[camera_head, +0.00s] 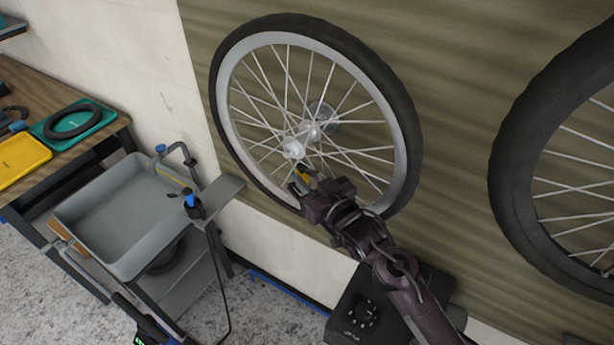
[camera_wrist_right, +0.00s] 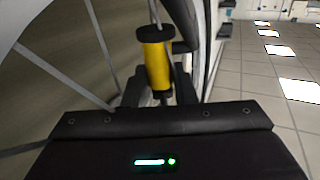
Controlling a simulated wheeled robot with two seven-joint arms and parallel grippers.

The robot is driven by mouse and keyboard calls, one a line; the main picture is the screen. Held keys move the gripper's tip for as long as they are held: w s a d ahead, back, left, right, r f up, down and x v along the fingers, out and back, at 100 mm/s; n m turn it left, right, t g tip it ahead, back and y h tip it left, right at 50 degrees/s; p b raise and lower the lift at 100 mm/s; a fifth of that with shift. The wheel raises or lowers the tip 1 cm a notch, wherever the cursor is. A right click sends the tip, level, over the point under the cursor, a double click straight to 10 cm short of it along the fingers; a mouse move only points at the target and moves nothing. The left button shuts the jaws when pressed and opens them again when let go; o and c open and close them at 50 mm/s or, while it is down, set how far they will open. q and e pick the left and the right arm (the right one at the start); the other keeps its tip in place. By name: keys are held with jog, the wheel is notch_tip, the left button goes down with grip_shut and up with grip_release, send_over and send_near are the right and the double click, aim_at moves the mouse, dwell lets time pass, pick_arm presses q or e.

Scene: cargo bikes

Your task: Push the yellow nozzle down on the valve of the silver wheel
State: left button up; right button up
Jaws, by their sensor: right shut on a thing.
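The silver wheel (camera_head: 228,95), with a grey rim, thin spokes and a black tyre, is mounted upright against the wall panel in the head view. My right gripper (camera_head: 304,184) is in front of its lower part, below the hub. The gripper is shut on the yellow nozzle (camera_head: 303,176), a small yellow cylinder with dark ends. In the right wrist view the nozzle (camera_wrist_right: 157,62) stands upright between the fingers (camera_wrist_right: 158,92), beside the rim. A thin pale stem rises from its top. I cannot make out the valve clearly. My left gripper is not in view.
A second wheel (camera_head: 515,185) hangs at the right. A grey basin (camera_head: 85,205) on a stand and a wooden bench (camera_head: 50,95) with a yellow tray (camera_head: 22,160) and a teal tray (camera_head: 82,122) are at the left. A black box (camera_head: 362,312) sits below my arm.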

jog(key=shift+f, duration=0.55)
dwell(0.8)
jog(key=o, duration=1)
jog(key=shift+o, duration=0.4)
jog(key=shift+p+v, duration=1.2)
jog(key=shift+v, duration=1.4)
jog(key=shift+p+v, duration=1)
jog(key=shift+v, duration=1.45)
